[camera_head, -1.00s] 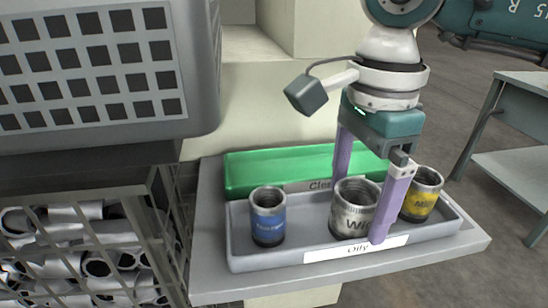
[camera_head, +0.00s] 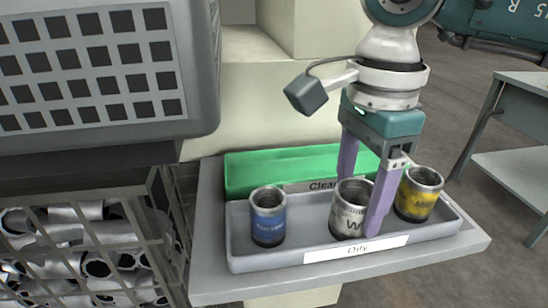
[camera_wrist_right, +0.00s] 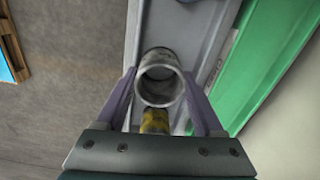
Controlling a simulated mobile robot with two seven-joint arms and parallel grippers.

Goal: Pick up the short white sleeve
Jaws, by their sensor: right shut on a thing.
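The short white sleeve (camera_head: 345,219) stands upright in the grey tray labelled Oily (camera_head: 290,258), between a blue sleeve (camera_head: 268,217) and a yellow sleeve (camera_head: 419,194). My right gripper (camera_head: 359,205) points down over it with one purple finger on each side, shut on it. The front finger hides part of its label and right side. In the right wrist view the white sleeve's open ring (camera_wrist_right: 160,86) sits between the fingers, with the yellow sleeve (camera_wrist_right: 155,122) beside it. My left gripper is not in view.
A green tray labelled Clean (camera_head: 290,169) lies behind the grey one and looks empty. A wire cage (camera_head: 110,230) full of sleeves stands at the left, below a grey perforated housing (camera_head: 100,65). A workbench (camera_head: 520,125) stands at the right.

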